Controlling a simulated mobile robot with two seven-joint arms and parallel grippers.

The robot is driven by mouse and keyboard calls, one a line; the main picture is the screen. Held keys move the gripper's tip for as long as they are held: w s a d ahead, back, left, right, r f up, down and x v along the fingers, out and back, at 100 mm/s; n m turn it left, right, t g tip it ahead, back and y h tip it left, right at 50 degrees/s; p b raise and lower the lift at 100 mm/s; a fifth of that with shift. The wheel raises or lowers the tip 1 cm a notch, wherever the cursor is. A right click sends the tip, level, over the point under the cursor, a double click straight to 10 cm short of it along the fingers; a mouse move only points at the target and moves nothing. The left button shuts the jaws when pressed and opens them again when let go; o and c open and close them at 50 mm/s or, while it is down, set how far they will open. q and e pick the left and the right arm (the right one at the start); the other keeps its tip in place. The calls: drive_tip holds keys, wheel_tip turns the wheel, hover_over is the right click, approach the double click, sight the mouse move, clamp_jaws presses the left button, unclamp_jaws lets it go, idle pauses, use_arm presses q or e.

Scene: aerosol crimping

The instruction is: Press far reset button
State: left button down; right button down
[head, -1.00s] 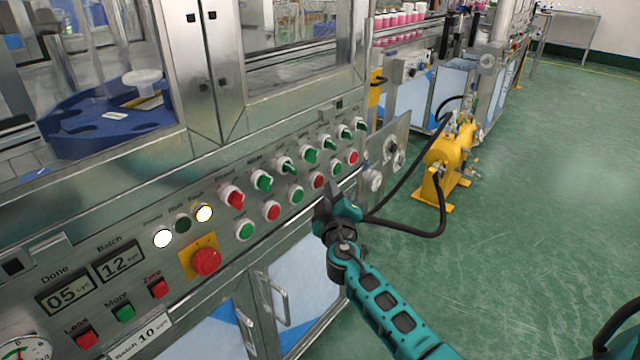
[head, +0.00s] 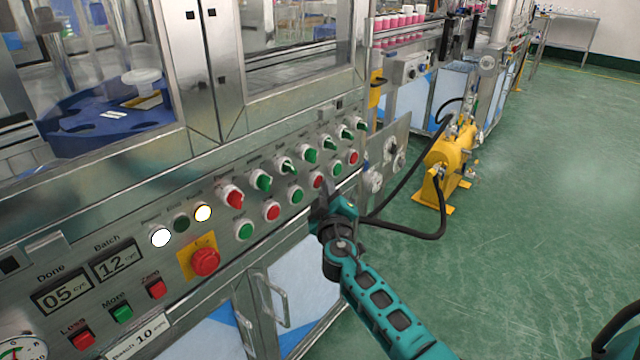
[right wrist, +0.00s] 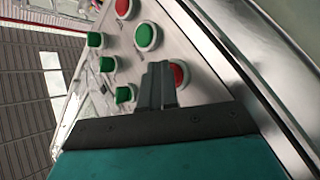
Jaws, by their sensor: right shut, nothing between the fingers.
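The control panel has a lower row of round red and green push buttons in white rings. At its far end is a red button (head: 352,157), with a green button (head: 335,169) and another red button (head: 317,180) nearer. Their labels are too small to read, so I cannot tell which is the reset. My right gripper (head: 321,207) is shut and empty, close to the panel just below this row. In the right wrist view its closed fingers (right wrist: 160,72) overlap the edge of a red button (right wrist: 180,75); contact cannot be told. My left gripper is out of view.
Green rotary switches (head: 310,156) line the row above the buttons. A red emergency stop (head: 205,262) on a yellow plate sits nearer. A yellow tank (head: 450,150) with black hoses stands right of the panel. The green floor (head: 540,230) is open.

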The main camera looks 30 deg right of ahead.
drive_tip(key=shift+w, duration=0.1)
idle(0.3)
drive_tip(key=shift+s+d, duration=0.25)
drive_tip(key=shift+s, duration=0.5)
drive_tip(key=s, duration=0.1)
drive_tip(key=s+d, duration=0.1)
drive_tip(key=s, duration=0.1)
drive_tip(key=s+d, duration=0.1)
drive_tip(key=shift+s, duration=0.35)
idle(0.5)
